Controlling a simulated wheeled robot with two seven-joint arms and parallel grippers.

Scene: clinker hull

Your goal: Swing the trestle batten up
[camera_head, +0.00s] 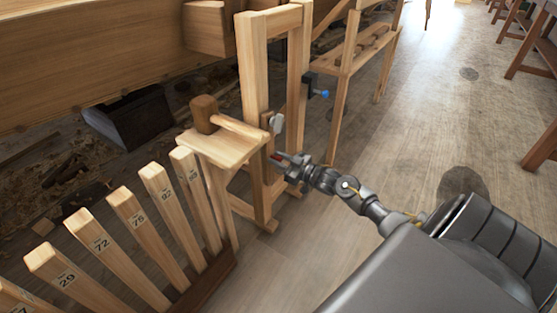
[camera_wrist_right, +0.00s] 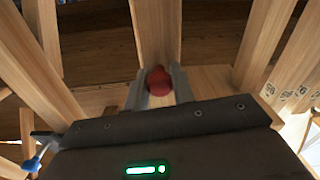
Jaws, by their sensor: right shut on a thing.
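The wooden trestle (camera_head: 252,75) stands upright at the middle of the head view. A narrow, darker batten (camera_head: 267,165) hangs close to vertical at its near side, below a grey knob (camera_head: 277,123). My right gripper (camera_head: 280,157) is at the batten, reaching in from the right. In the right wrist view its two fingers (camera_wrist_right: 159,88) close on either side of a round red knob (camera_wrist_right: 159,80). A pale upright board (camera_wrist_right: 156,30) stands behind the knob; I cannot tell whether it is the batten. My left gripper is not in view.
A mallet (camera_head: 204,113) lies on a small wooden shelf (camera_head: 222,150) left of the trestle. A rack of numbered wooden stakes (camera_head: 130,215) stands at the lower left. A blue-handled clamp (camera_head: 319,93) is on the trestle's right side. The floor (camera_head: 440,110) to the right is mostly clear.

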